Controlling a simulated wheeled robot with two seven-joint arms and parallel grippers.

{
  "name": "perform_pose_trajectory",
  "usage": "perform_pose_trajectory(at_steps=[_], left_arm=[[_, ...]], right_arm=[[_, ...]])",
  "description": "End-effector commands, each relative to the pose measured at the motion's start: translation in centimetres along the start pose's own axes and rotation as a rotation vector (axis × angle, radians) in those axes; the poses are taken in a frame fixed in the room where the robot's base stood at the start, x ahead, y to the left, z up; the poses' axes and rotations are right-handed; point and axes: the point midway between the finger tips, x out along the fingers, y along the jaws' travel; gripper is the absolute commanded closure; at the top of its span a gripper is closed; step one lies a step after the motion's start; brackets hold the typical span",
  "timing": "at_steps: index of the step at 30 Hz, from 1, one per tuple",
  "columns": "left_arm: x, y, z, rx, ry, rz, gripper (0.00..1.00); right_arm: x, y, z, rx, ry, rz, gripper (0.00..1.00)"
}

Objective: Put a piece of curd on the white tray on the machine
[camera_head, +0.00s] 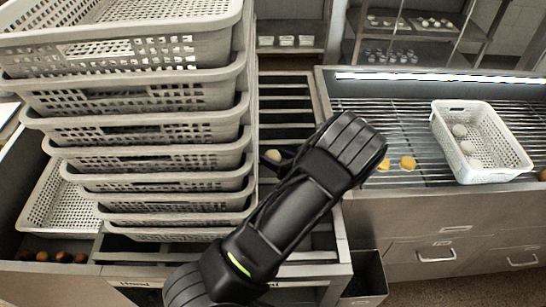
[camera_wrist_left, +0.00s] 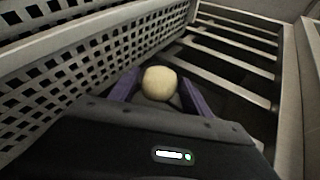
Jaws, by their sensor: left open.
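A pale, round piece of curd (camera_wrist_left: 159,83) sits between the two fingers of my left gripper in the left wrist view. My left gripper (camera_head: 274,158) is open, beside the stacked baskets and above the dark slatted rack in the head view. The curd shows there as a small pale spot (camera_head: 273,155), partly hidden by the fingers. I cannot tell whether the fingers touch it. A white perforated tray (camera_head: 480,176) stands on the metal slatted machine (camera_head: 400,110) at the right, with several pale round pieces inside. My right gripper is out of view.
A tall stack of white perforated baskets (camera_head: 150,130) rises close on the left of my gripper. Two yellow pieces (camera_head: 407,162) lie on the slats left of the white tray. Several brown round pieces (camera_head: 62,257) lie at lower left. Shelves (camera_head: 415,45) stand behind.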

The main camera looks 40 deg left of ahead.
Motion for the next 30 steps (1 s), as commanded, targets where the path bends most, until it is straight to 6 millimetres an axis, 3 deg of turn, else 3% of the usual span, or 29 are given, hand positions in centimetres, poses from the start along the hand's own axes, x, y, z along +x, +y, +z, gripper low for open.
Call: perform_pose_trajectory(at_steps=[5,25,30], left_arm=[[-0.02,0.00,0.01,0.000,0.000,0.000,0.45],[-0.02,-0.01,0.04,0.000,-0.001,0.000,1.00],[-0.02,-0.01,0.04,0.000,-0.001,0.000,1.00]], right_arm=[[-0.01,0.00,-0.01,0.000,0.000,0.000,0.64],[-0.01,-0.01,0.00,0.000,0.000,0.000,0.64],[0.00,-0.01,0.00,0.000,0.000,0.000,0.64]])
